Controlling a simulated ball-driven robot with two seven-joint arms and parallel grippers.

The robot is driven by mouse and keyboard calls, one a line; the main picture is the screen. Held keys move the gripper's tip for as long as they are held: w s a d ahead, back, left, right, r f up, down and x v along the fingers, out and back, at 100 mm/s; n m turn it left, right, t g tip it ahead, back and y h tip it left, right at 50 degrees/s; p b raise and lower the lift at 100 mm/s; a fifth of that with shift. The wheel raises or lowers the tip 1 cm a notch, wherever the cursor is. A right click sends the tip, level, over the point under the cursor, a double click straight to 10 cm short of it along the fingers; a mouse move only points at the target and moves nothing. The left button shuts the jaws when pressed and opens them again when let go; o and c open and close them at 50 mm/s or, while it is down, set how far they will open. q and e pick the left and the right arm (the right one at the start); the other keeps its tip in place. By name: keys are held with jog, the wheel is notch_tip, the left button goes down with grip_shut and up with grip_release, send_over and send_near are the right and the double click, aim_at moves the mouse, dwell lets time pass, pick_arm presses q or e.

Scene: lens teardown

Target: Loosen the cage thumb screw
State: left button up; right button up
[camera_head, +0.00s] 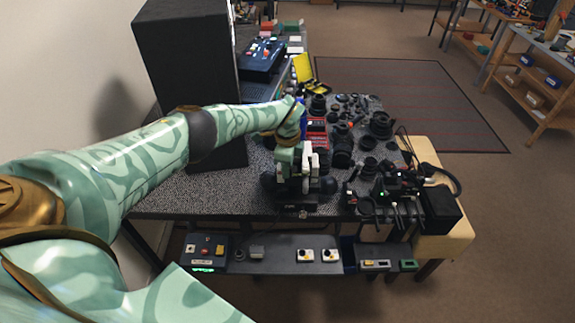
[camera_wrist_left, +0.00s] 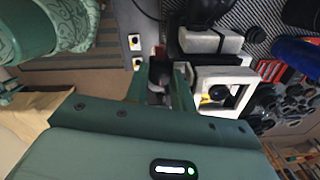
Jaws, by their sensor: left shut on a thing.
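My left gripper (camera_head: 292,172) comes in from the left and points down at a pale cage-like fixture (camera_head: 310,165) near the table's front edge. In the left wrist view the gripper (camera_wrist_left: 160,85) has its green fingers on both sides of a small dark part (camera_wrist_left: 159,72), shut on it. This part looks like the thumb screw, but the fingers hide much of it. The white frame of the cage (camera_wrist_left: 236,84) stands right beside the fingers, with a dark round knob in its opening. How far the screw is turned cannot be seen. My right gripper is not in view.
Many black lens parts (camera_head: 343,145) crowd the table to the right of the fixture. A black device with cables (camera_head: 400,188) stands at the front right. A tall black box (camera_head: 185,60) stands at the back left. A lower shelf (camera_head: 270,262) holds switch boxes.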

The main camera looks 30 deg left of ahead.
pick_arm(q)
jog(key=shift+w+r, duration=0.1)
jog(key=o, duration=0.7)
notch_tip(320, 180, up, 6)
jog(key=shift+r+p, duration=0.1)
jog(key=shift+p, duration=0.9)
notch_tip(320, 180, up, 10)
